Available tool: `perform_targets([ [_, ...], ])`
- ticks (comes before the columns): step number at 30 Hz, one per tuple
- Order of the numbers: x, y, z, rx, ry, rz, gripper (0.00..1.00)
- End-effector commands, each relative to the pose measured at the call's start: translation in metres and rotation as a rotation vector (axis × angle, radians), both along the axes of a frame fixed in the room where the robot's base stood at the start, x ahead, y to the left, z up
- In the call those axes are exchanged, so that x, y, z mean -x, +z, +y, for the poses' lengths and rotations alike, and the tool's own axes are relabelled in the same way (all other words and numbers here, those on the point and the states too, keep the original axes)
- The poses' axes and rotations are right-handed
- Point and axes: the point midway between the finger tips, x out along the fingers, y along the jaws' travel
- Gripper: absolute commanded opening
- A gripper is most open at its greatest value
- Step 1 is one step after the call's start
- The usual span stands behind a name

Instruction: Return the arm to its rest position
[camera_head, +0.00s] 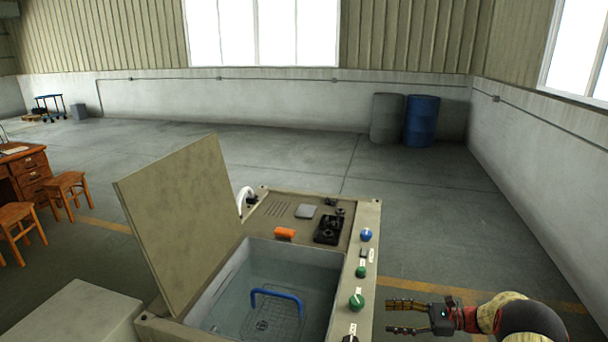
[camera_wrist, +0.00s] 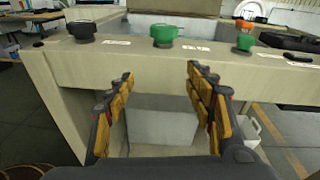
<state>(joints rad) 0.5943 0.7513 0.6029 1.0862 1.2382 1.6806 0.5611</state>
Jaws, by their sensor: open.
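My gripper (camera_head: 405,318) is at the lower right of the head view, beside the right side of the machine (camera_head: 352,287). Its two fingers are apart with nothing between them. In the wrist view my gripper (camera_wrist: 158,85) points at the machine's side wall, below the rim with the knobs, and its fingers are spread open. I cannot tell whether the fingertips touch the machine. My arm reaches in from the lower right corner of the head view.
The machine's lid (camera_head: 182,220) stands open over a tank holding a blue-handled basket (camera_head: 276,293). Green knobs (camera_head: 357,300) and a blue knob (camera_head: 366,235) line the right rim. Stools (camera_head: 68,186) stand left, barrels (camera_head: 421,121) far back. Floor right of the machine is clear.

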Motion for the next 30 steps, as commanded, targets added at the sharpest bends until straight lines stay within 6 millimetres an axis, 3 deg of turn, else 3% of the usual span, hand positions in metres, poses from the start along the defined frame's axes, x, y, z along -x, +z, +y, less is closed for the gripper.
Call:
perform_targets([
  [1, 0.010, -0.017, 0.004, 0.034, 0.013, 0.013, 0.54],
  [4, 0.035, -0.045, 0.010, 0.128, 0.057, 0.024, 0.54],
  [7, 0.061, -0.054, 0.014, 0.246, 0.122, 0.009, 0.54],
  [11, 0.093, -0.050, 0.021, 0.397, 0.227, -0.034, 0.54],
  [17, 0.141, -0.021, 0.031, 0.634, 0.419, -0.146, 0.54],
  [30, 0.241, 0.075, 0.049, 1.118, 0.850, -0.500, 0.54],
])
